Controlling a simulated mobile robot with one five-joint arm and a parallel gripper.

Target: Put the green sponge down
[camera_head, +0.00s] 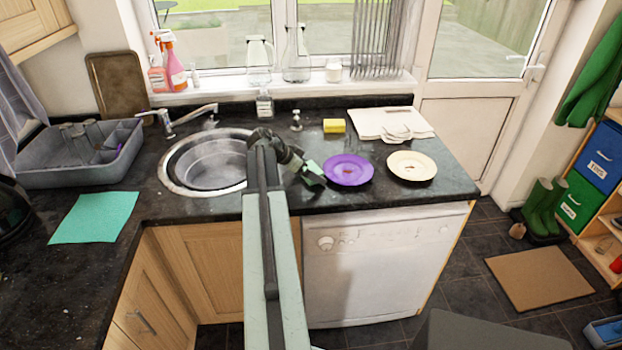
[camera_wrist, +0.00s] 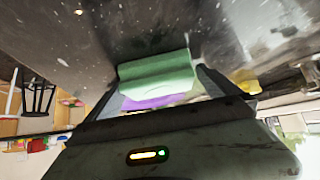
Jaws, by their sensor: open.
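The green sponge (camera_wrist: 155,72) lies between the two fingers of my gripper (camera_wrist: 158,80) in the wrist view, close to the dark counter surface. In the head view the sponge (camera_head: 315,168) is a small pale green patch at the end of my arm, right of the sink and just left of the purple plate. My gripper (camera_head: 308,175) is open around it there. Whether the sponge rests fully on the counter or touches a finger, I cannot tell. My arm hides part of the counter and the sink's right rim.
A purple plate (camera_head: 348,182) and a cream plate (camera_head: 411,177) stand to the right. A yellow sponge (camera_head: 334,126) and a white board (camera_head: 385,120) lie behind. The sink (camera_head: 205,165) is left. A teal cloth (camera_head: 95,217) lies further left. Dark counter (camera_head: 455,187) is bare at the right end.

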